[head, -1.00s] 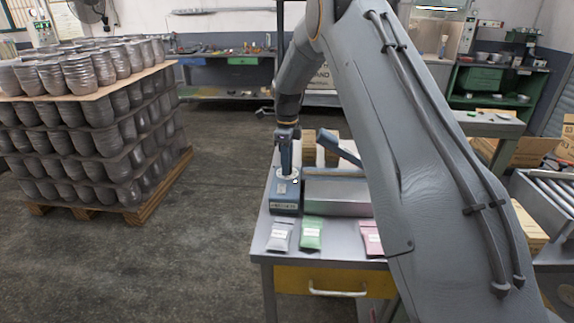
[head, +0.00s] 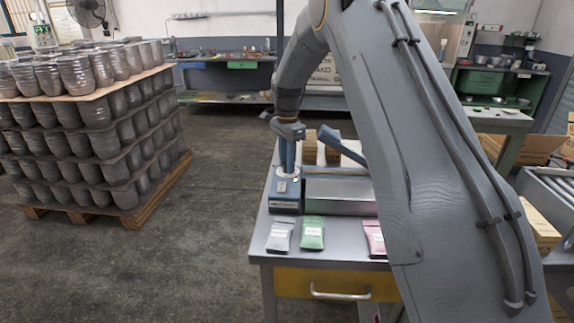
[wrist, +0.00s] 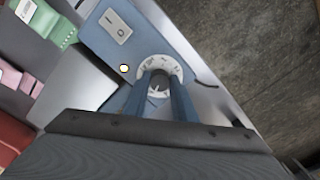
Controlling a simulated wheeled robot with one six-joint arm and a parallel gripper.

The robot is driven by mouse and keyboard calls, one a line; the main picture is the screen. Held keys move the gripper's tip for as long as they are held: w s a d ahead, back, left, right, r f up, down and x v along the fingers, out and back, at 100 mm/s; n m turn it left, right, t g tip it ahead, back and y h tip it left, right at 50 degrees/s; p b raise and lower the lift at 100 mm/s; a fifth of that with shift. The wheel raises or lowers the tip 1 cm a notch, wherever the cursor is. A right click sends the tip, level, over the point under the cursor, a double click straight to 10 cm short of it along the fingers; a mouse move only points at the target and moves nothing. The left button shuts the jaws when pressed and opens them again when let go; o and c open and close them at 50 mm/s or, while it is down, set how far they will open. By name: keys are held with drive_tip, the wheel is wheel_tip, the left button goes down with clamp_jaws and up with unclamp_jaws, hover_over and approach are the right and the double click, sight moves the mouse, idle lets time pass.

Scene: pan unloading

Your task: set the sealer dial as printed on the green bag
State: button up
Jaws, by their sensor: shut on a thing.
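The sealer (head: 285,195) is a blue-grey box at the table's left end, with a silver body (head: 340,193) and a raised blue arm beside it. In the wrist view its round white dial (wrist: 146,72) has dark marks too small to read. My gripper (wrist: 160,88) points down at the dial, its two blue fingers shut on the small knob at its centre. In the head view my gripper (head: 287,168) stands over the dial. The green bag (head: 312,233) lies at the table's front with a white label whose print I cannot read. It also shows in the wrist view (wrist: 40,20).
A grey bag (head: 280,236) and a pink bag (head: 375,238) lie either side of the green bag. A rocker switch (wrist: 115,26) and a small pale yellow light (wrist: 124,68) sit near the dial. Stacked pots (head: 75,130) stand on a pallet at left, with clear floor between.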

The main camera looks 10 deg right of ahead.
drive_tip(key=n+b, duration=0.1)
drive_tip(key=n, duration=0.6)
drive_tip(key=n+b, duration=0.1)
drive_tip(key=n, duration=0.6)
drive_tip(key=shift+n, duration=0.3)
drive_tip(key=n, duration=0.3)
drive_tip(key=shift+n, duration=0.3)
drive_tip(key=n, duration=0.3)
drive_tip(key=shift+n+b, duration=0.3)
drive_tip(key=shift+b, duration=0.05)
drive_tip(key=n, duration=0.3)
drive_tip(key=shift+d+n, duration=0.1)
drive_tip(key=shift+n, duration=2.1)
